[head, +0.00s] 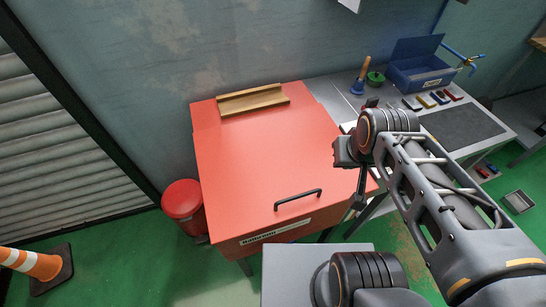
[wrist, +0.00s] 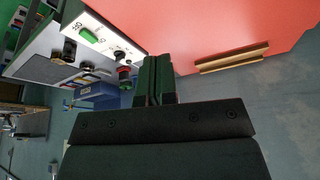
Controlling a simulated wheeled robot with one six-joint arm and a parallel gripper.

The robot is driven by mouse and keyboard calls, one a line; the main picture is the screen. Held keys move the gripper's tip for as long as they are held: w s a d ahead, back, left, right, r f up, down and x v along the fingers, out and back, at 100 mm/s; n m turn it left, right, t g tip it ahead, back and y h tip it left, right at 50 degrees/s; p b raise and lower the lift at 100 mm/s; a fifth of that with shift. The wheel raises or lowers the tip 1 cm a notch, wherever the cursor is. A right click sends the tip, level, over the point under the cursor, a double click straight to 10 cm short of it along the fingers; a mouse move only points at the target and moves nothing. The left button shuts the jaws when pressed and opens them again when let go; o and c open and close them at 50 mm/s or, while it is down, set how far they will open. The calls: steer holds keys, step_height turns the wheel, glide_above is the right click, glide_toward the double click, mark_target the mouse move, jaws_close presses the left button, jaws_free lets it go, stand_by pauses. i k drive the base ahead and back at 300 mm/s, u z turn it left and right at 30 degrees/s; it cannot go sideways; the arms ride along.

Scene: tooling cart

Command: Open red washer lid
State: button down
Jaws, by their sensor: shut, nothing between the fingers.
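The red washer lid (head: 255,150) is closed, lying flat on the washer body in the head view. A black bar handle (head: 298,199) sits near its front edge. A wooden strip (head: 252,100) lies at its back edge. In the wrist view the red lid (wrist: 215,25) fills the upper right, with the wooden strip (wrist: 232,59) below it. My gripper (wrist: 158,80) is shut and empty. In the head view it is at the right side of the lid, apart from the handle, and its fingertips are hard to make out.
A control panel with a green switch (wrist: 88,34) shows in the wrist view. A workbench with a blue toolbox (head: 420,75) stands at the right. A red bin (head: 183,203) is left of the washer, and a traffic cone (head: 30,262) stands on the green floor.

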mark_target(257, 174)
steer(key=z, duration=1.7)
steer(key=k, duration=1.1)
steer(key=u, duration=1.55)
